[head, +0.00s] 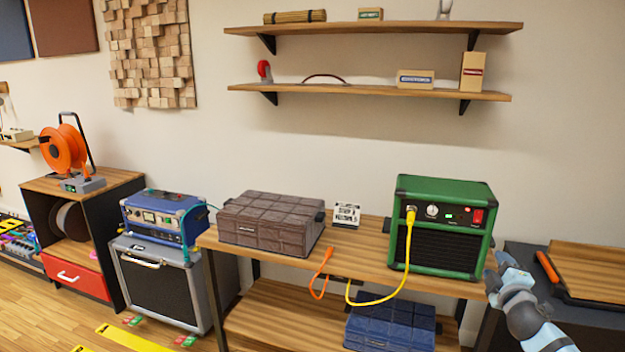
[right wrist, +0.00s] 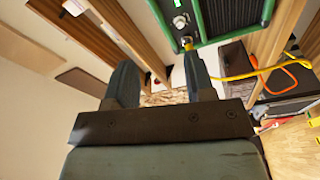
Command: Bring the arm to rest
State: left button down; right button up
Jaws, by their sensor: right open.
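My right gripper (head: 508,275) is at the lower right of the head view, just to the right of the green amp (head: 450,192). In the right wrist view its two fingers (right wrist: 160,88) stand apart with nothing held between them. The green amp stands upright on the wooden bench (head: 355,265), with a yellow cable (head: 387,300) plugged into its front. The amp (right wrist: 225,18) also shows beyond the fingertips in the right wrist view, with the yellow plug (right wrist: 187,43) near the right finger. My left gripper does not show.
A brown quilted case (head: 270,222) and a small white sign (head: 346,215) stand on the bench. An orange cable (head: 320,275) hangs over its front edge. A dark cabinet (head: 530,258) with a wooden board is at the right. Two wall shelves (head: 370,92) are above, with clear wall below.

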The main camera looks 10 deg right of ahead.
jog(key=s+a+f+g+y, duration=0.2)
jog(key=s+a+f+y, duration=0.1)
jog(key=s+a+f, duration=0.5)
jog(key=s+a+f+g+y, duration=0.25)
jog(key=s+a+f, duration=0.3)
jog(key=f, duration=0.55)
jog(key=s+a+f+m+g+y, duration=0.2)
jog(key=s+a+f, duration=0.2)
jog(key=s+a, duration=0.35)
jog(key=s+a+f+m+g+y, duration=0.1)
jog(key=s+a+f+g+y, duration=0.1)
jog(key=s+a+f, duration=0.55)
jog(key=a+r+m+t, duration=0.2)
jog(key=a+r+m, duration=0.3)
jog(key=a, duration=0.6)
pick_arm(q)
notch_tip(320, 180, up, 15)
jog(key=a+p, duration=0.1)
jog(key=p, duration=1.8)
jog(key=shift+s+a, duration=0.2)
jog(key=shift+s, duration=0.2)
pick_arm(e)
notch_tip(320, 180, up, 15)
jog(key=d, duration=0.2)
jog(key=shift+s, duration=0.45)
jog(key=shift+f, duration=0.1)
